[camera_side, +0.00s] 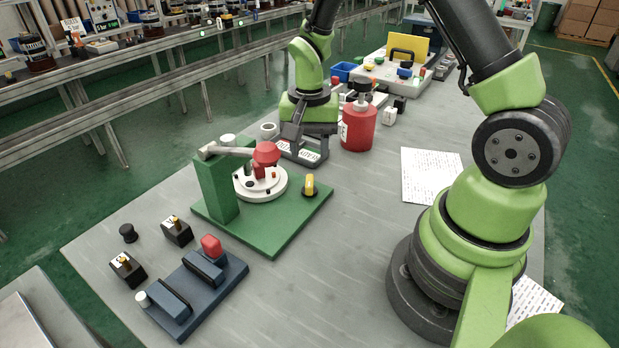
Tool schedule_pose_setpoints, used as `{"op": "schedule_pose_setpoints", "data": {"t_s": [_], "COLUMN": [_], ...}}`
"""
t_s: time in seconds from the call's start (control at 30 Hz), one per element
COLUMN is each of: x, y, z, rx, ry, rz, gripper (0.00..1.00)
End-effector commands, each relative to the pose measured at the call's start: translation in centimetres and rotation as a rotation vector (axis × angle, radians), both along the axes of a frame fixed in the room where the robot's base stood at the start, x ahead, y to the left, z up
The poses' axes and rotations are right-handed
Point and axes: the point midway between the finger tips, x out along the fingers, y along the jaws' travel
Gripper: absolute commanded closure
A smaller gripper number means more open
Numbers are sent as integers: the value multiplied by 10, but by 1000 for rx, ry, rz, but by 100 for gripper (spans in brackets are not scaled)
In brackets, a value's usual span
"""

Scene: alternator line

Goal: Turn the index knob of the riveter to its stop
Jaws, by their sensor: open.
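My gripper (302,155) is open, pointing down just behind the riveter and apart from the yellow knob. Its fingers partly hide a labelled item behind them; I cannot tell its full shape.
A red canister (358,128) stands close right of my gripper. A dark blue fixture (200,295) and small black blocks (127,268) lie front left. A paper sheet (432,174) lies at right. The table is clear between riveter and my base.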

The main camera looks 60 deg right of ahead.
Motion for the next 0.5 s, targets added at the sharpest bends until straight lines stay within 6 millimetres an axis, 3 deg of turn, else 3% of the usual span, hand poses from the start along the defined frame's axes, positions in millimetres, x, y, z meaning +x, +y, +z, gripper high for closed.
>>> {"op": "schedule_pose_setpoints", "data": {"t_s": [0.3, 0.5], "x": [-1, -1], "y": [1, 0], "z": [-59, -76], "rx": [1, 0], "ry": [5, 1], "rz": [1, 1], "gripper": [57, 57]}}
